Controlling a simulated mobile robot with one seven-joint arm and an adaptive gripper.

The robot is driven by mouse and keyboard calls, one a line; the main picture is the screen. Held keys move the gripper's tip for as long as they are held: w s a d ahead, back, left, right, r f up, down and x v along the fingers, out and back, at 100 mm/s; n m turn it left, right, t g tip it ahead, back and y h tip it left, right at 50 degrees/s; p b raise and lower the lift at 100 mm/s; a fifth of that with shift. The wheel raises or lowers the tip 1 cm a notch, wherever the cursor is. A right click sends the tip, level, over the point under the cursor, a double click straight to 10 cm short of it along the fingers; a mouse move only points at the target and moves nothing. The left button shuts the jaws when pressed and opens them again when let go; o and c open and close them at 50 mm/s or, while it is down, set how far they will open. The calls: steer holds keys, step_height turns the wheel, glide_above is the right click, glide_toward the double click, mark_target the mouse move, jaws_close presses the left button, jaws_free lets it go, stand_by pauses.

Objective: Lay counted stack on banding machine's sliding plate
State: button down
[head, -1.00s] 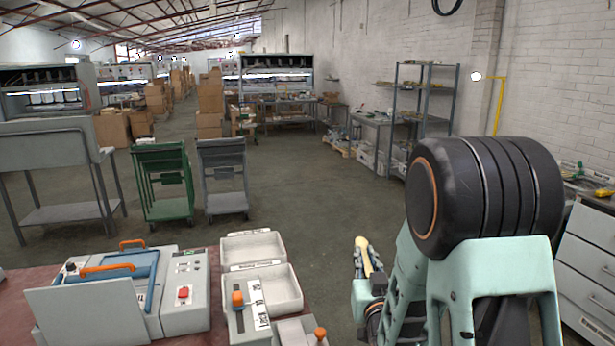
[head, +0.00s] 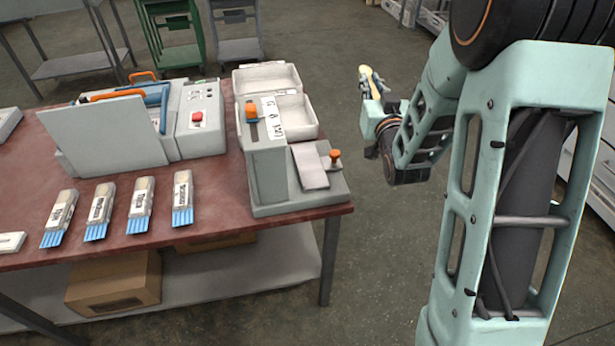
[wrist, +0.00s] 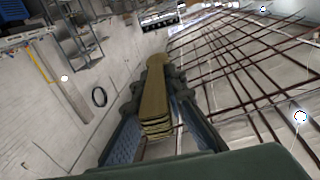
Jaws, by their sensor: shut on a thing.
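My gripper (head: 369,84) is shut on a stack of wooden spoons (head: 371,78), off to the right of the table and above the floor in the head view. In the wrist view the stack (wrist: 155,105) lies between both fingers, several layers thick, its rounded end pointing away. A grey machine (head: 264,175), which looks like the banding machine, stands at the table's right end with an orange knob on top. A pale flat plate (head: 310,167), likely its sliding plate, lies bare on its right side beside a small orange knob. The stack is apart from it.
A machine with a grey front panel (head: 105,135), orange handles and a red button stands to the left. An open white bin (head: 296,116) is behind the grey machine. Several banded bundles (head: 140,205) with blue ends lie along the front of the red table (head: 215,222).

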steer(key=w+a+f+n+y+b, duration=0.2)
steer(key=w+f+b, duration=0.2)
steer(key=f+b, duration=0.5)
steer(key=b, duration=0.2)
steer(key=shift+a+g+b, duration=0.3)
steer(key=shift+b, duration=0.05)
steer(key=shift+s, duration=0.1)
steer(key=b, duration=0.2)
glide_above(307, 165)
steer(key=f, duration=0.9)
steer(key=shift+w+d, duration=0.3)
steer(key=shift+d, duration=0.1)
steer(key=shift+s+a+f, duration=0.2)
steer(key=shift+a+f, duration=0.05)
steer(key=shift+f, duration=0.15)
step_height(307, 165, down, 2)
steer(key=shift+a+f+b, duration=0.1)
steer(key=shift+f+b, duration=0.1)
steer(key=shift+b, duration=0.1)
steer(key=shift+f, duration=0.2)
steer(key=shift+f+b, duration=0.2)
steer(key=shift+b, duration=0.3)
steer(key=c, duration=2)
jaws_free()
